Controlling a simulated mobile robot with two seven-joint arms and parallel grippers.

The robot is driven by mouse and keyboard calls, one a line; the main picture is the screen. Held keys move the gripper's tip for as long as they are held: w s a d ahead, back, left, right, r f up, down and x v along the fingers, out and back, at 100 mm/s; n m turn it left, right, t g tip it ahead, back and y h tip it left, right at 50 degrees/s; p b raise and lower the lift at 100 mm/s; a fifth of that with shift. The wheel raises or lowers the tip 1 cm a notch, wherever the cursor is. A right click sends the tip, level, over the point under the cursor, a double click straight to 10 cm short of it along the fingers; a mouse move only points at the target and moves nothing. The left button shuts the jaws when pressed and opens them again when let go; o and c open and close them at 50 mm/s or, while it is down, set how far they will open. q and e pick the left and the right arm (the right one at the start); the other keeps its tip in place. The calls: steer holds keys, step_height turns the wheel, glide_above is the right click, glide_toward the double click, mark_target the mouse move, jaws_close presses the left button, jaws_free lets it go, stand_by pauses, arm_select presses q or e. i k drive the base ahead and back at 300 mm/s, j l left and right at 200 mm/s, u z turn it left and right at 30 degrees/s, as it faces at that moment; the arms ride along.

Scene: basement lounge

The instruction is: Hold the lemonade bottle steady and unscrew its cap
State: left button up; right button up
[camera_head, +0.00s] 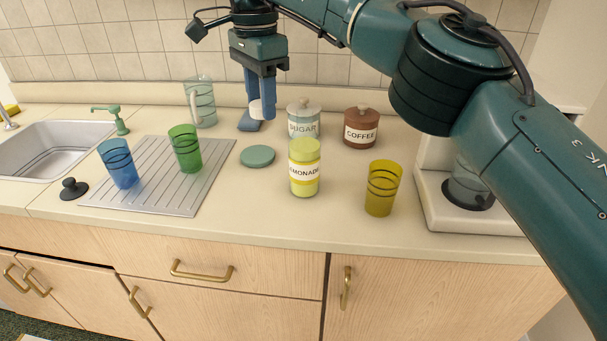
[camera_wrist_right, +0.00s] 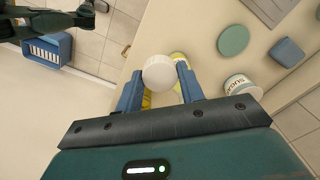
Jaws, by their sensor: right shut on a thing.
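The lemonade bottle (camera_head: 304,172) stands upright on the counter, yellow-green with a white label band. No cap shows on its top. My right gripper (camera_head: 261,108) is in the air behind and to the left of the bottle in the head view, fingers pointing down. It is shut on a white round cap (camera_head: 256,110), apart from the bottle. The cap (camera_wrist_right: 159,72) also shows between the blue fingertips in the right wrist view, hiding most of the bottle (camera_wrist_right: 179,57) below.
A sugar jar (camera_head: 304,112) and a coffee jar (camera_head: 361,128) stand behind the bottle. A yellow glass (camera_head: 382,188) stands to its right, a flat green disc (camera_head: 257,156) to its left. Glasses stand on the drainer (camera_head: 160,188). The counter in front of the bottle is clear.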

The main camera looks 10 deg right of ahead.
mark_target(305, 143)
steer(key=i+j+z, duration=0.15)
steer(key=j, duration=0.15)
steer(key=i+j+z, duration=0.25)
steer(key=j, duration=0.3)
steer(key=i+j+z, duration=0.1)
steer(key=j, duration=0.25)
